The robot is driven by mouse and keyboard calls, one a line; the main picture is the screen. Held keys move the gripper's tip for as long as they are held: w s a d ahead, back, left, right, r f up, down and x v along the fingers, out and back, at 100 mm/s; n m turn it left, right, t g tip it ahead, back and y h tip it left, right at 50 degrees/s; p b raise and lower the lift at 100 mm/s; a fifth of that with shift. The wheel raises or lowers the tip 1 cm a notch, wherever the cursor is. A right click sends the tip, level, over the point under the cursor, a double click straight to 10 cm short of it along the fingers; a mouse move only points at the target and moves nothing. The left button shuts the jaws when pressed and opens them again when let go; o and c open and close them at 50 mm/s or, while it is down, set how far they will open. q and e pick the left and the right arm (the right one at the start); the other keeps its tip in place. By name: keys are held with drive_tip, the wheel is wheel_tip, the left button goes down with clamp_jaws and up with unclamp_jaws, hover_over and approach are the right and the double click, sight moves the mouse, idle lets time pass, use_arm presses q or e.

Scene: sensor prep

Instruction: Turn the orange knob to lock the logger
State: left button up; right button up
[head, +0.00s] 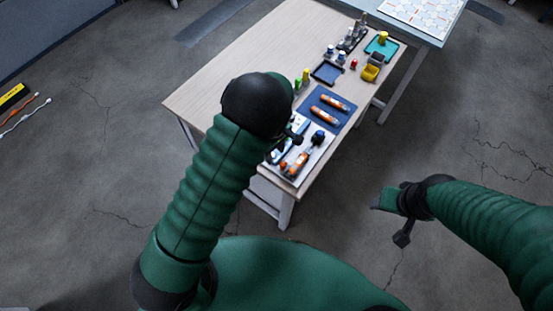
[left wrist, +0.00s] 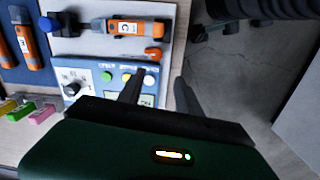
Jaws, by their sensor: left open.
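An orange logger (left wrist: 125,27) with a white label lies on a light grey plate, with a dark blue round knob (left wrist: 47,24) at its left end in the left wrist view. A small orange knob (left wrist: 153,53) sits just below the logger's right part. My right gripper (head: 391,200) hangs right of the table, over floor.
A blue-white panel (left wrist: 92,67) with a dial and coloured buttons adjoins the plate. Two more orange devices (head: 325,116) lie on a blue mat (head: 309,112). The table's left part is clear.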

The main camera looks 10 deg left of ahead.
sight(283, 164)
use_arm(q)
drive_tip(key=d+f, duration=0.2)
drive_tip(key=f, duration=0.1)
drive_tip(key=shift+d+f, duration=0.25)
drive_tip(key=shift+d+f+y, duration=0.15)
drive_tip(key=shift+d+f, duration=0.15)
drive_tip(key=shift+d, duration=0.3)
drive_tip(key=shift+d+f+y, duration=0.15)
drive_tip(key=shift+d+f, duration=0.1)
drive_tip(key=shift+d, duration=0.4)
drive_tip(key=shift+a+f, duration=0.1)
drive_tip(key=shift+a, duration=0.25)
drive_tip(key=a, duration=0.2)
drive_tip(key=shift+a+f, duration=0.2)
drive_tip(key=shift+a, duration=0.15)
drive_tip(key=c, duration=0.5)
drive_tip(key=shift+c, duration=1)
drive_tip(key=shift+d, duration=0.3)
clamp_jaws()
drive_tip(key=shift+d, duration=0.45)
drive_tip(key=shift+d+r, duration=0.15)
drive_tip(key=shift+d, duration=0.25)
drive_tip(key=shift+a, duration=0.5)
use_arm(e)
drive_tip(key=d, duration=0.3)
drive_tip(key=shift+f, duration=0.2)
